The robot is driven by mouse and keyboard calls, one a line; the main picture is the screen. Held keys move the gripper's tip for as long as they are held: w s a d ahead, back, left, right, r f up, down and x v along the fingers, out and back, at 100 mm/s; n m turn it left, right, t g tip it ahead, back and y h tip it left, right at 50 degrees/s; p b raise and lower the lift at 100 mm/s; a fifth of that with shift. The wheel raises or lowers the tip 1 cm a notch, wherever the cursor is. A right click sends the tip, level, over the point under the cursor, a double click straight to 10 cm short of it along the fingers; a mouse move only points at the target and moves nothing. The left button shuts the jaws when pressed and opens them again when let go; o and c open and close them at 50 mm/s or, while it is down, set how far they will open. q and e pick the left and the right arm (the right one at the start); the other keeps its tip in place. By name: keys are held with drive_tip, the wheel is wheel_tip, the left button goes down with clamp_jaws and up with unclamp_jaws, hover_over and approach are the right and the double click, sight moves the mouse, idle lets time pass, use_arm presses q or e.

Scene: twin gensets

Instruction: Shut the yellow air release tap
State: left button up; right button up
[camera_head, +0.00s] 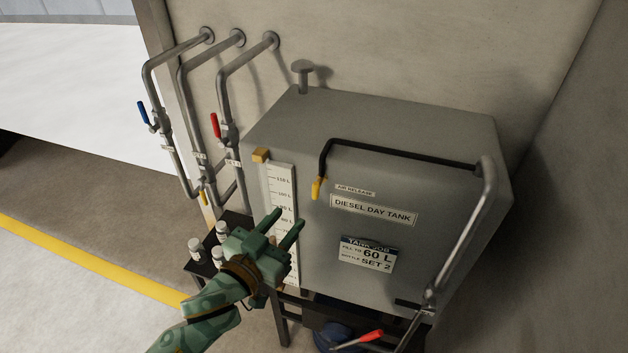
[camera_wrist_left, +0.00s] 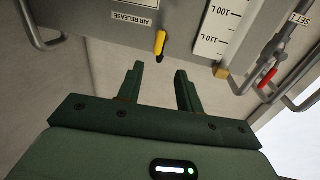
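The yellow air release tap (camera_head: 317,187) is on the front of the grey diesel day tank (camera_head: 430,140), at the lower end of a black pipe, left of the "AIR RELEASE" label (camera_head: 355,190). Its handle hangs roughly downward in the head view. In the left wrist view the yellow tap (camera_wrist_left: 160,42) is ahead of the fingertips, apart from them. My left gripper (camera_head: 284,222) is open and empty, in front of the level scale, below and left of the tap. My right gripper is not in view.
A level scale (camera_head: 283,205) runs down the tank's left side. Pipes with a blue-handled valve (camera_head: 143,112) and a red-handled valve (camera_head: 215,125) stand at left. White bottles (camera_head: 196,246) sit on a dark stand below. A red lever (camera_head: 371,336) is at the bottom.

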sight(314, 200)
use_arm(q)
drive_tip(key=x, duration=1.1)
drive_tip(key=shift+w+d+p, duration=0.2)
drive_tip(key=shift+w+p, duration=0.1)
clamp_jaws()
